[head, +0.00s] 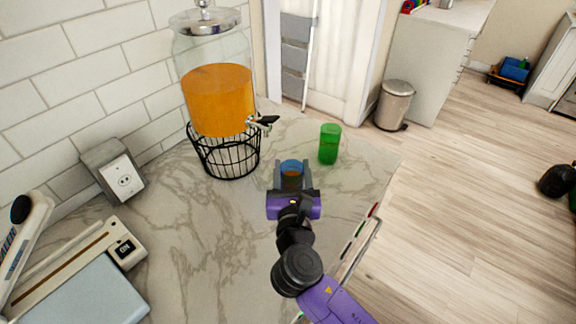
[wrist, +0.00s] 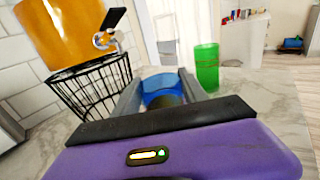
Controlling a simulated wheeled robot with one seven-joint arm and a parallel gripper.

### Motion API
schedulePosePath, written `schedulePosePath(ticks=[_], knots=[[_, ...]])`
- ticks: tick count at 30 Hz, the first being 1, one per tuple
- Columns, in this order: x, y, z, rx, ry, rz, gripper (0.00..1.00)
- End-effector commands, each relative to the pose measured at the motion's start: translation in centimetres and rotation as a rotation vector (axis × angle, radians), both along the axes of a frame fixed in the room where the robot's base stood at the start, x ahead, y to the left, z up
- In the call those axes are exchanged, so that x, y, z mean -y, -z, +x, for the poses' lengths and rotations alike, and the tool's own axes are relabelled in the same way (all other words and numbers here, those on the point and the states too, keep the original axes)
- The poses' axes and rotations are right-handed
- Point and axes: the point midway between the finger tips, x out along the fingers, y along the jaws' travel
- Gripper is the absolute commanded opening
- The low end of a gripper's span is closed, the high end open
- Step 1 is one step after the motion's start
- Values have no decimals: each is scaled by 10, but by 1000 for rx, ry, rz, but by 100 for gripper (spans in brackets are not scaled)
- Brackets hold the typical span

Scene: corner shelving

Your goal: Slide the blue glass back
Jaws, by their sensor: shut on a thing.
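The blue glass (head: 292,166) stands on the marble counter, mostly hidden behind my gripper in the head view, with its blue rim showing. My gripper (head: 291,178) is shut on the blue glass, one finger on each side of it. In the wrist view the blue glass (wrist: 162,88) sits between the two fingers of my gripper (wrist: 160,98). The glass's lower part is hidden by my gripper.
A green glass (head: 329,144) stands to the right and farther back. A drink dispenser (head: 218,98) on a black wire stand (head: 228,154) is to the left. The counter's right edge is near. Bare marble (head: 285,130) lies behind the blue glass.

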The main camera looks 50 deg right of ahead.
Motion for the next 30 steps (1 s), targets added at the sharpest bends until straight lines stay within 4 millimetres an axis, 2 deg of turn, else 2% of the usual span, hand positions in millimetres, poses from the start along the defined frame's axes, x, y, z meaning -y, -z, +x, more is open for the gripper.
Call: schedulePosePath(ticks=[13,30], knots=[[-1,0,-2,0,0,0,0],[-28,0,-2,-1,-2,1,0]])
